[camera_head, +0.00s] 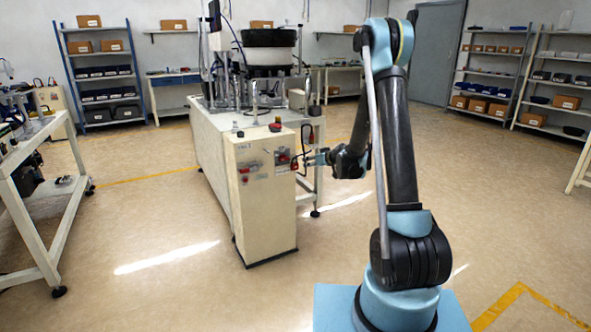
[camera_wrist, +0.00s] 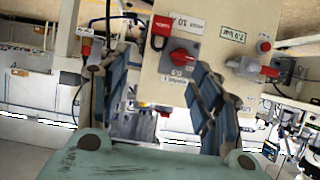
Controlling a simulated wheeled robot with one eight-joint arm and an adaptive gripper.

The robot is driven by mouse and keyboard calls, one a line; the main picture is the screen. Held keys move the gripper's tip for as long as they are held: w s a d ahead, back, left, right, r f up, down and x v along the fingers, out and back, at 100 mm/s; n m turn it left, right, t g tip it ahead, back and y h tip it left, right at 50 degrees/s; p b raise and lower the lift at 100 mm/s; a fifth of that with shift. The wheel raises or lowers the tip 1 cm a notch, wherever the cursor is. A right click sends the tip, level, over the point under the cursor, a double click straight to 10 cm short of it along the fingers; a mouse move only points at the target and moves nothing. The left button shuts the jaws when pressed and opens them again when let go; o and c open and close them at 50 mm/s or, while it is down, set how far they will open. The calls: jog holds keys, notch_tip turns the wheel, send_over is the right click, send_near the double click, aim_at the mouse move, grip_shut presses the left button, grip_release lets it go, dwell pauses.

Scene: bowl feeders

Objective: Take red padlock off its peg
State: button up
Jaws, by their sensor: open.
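The red padlock (camera_wrist: 162,25) hangs by its shackle on the panel of the cream cabinet (camera_head: 262,205). It shows small in the head view (camera_head: 294,164), just right of and below the red rotary switch (camera_head: 282,157). The wrist view is turned upside down, so there the padlock is above and left of the switch (camera_wrist: 181,58). My gripper (camera_wrist: 163,58) is open and empty. Its blue fingers are spread to either side in front of the panel, with the padlock between and beyond their tips. In the head view my gripper (camera_head: 317,158) is close to the cabinet's right side. The peg is not clearly visible.
A red-handled valve (camera_wrist: 268,71) and a red knob (camera_wrist: 263,46) sit beside the switch on the panel. A black cable (camera_head: 303,140) loops at the cabinet's right edge. The feeder table (camera_head: 208,140) stands behind. The floor in front is clear.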

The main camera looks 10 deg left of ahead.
notch_tip(320, 180, down, 2)
jog(key=w, duration=0.2)
send_near(296, 165)
jog(key=shift+t, duration=0.3)
jog(key=x, duration=0.5)
jog(key=shift+w+a, duration=0.1)
jog(key=shift+w, duration=0.05)
jog(key=shift+f+x, duration=0.15)
jog(key=shift+x, duration=1.15)
jog(key=shift+f+x, duration=0.1)
jog(key=shift+x, duration=1.2)
jog(key=shift+s, duration=0.2)
grip_shut()
jog(key=shift+a+r, duration=0.1)
